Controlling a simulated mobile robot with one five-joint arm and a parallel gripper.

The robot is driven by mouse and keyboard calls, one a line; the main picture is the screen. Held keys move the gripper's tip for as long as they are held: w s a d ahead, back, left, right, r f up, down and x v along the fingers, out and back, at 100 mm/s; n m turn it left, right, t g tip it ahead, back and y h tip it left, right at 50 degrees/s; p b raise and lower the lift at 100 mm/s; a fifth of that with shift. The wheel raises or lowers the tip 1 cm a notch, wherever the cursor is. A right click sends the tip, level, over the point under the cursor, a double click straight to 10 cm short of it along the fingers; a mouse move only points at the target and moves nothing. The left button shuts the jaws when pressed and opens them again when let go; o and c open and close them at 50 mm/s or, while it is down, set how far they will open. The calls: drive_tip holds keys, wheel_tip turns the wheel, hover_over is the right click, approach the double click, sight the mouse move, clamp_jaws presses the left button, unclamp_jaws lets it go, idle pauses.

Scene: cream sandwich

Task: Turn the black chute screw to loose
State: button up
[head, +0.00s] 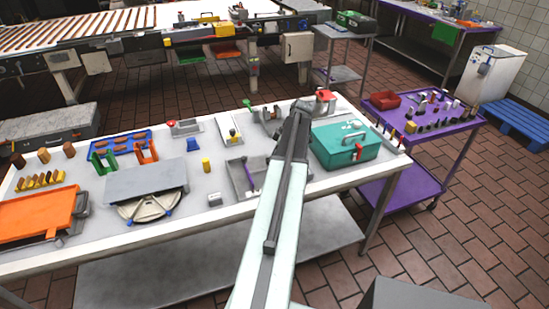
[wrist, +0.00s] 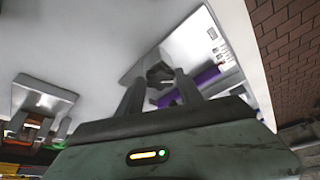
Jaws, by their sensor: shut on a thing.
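The black chute screw (wrist: 159,73) shows in the wrist view as a dark, lobed knob against a pale grey plate (wrist: 141,67). My gripper (wrist: 161,88) has its two dark fingers on either side of the knob and is shut on it. The knob's lower part is hidden by the fingers, and I cannot read its turn position. In the head view my arm covers the gripper and the screw.
A teal toolbox (head: 335,150) stands close right of my arm. A grey-covered round device (head: 146,182), a yellow cylinder (head: 206,164) and an orange board (head: 38,214) are to the left. A purple cart (head: 421,132) stands beyond the table's right edge.

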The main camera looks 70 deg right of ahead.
drive_tip(key=shift+d+n, duration=0.1)
drive_tip(key=shift+n, duration=0.5)
drive_tip(key=shift+y, duration=0.3)
drive_tip(key=o, duration=1.4)
drive_tip(key=shift+c, duration=0.2)
drive_tip(key=p+v, duration=0.7)
drive_tip(key=shift+r, duration=0.4)
drive_tip(key=shift+s, duration=0.1)
